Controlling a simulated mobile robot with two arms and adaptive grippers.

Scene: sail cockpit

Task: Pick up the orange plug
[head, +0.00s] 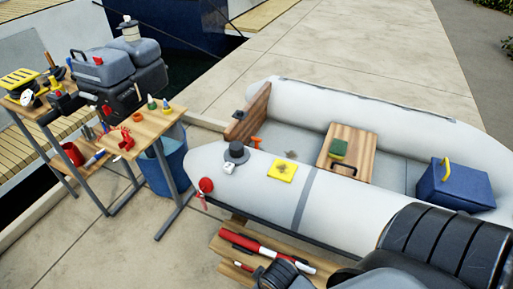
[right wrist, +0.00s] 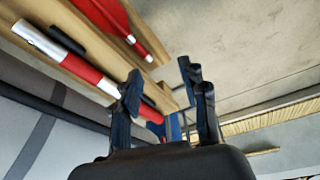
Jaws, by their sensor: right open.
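A small orange piece (head: 256,142), which looks like the orange plug, sits inside the grey inflatable boat beside the wooden transom board (head: 248,116). It is too small to make out its exact shape or how it is seated. My right gripper (right wrist: 166,92) is open and empty in the right wrist view, with red-and-white poles on a wooden rack beyond its fingers. The orange piece does not show in the right wrist view. My left gripper is in neither view.
The grey boat (head: 330,100) holds a wooden seat (head: 366,151) and a blue box (head: 455,188). A yellow cloth (head: 282,171) lies on its near tube. A low rack with a red pole (head: 243,241) stands in front. Cluttered small tables (head: 155,124) stand left; paving behind is clear.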

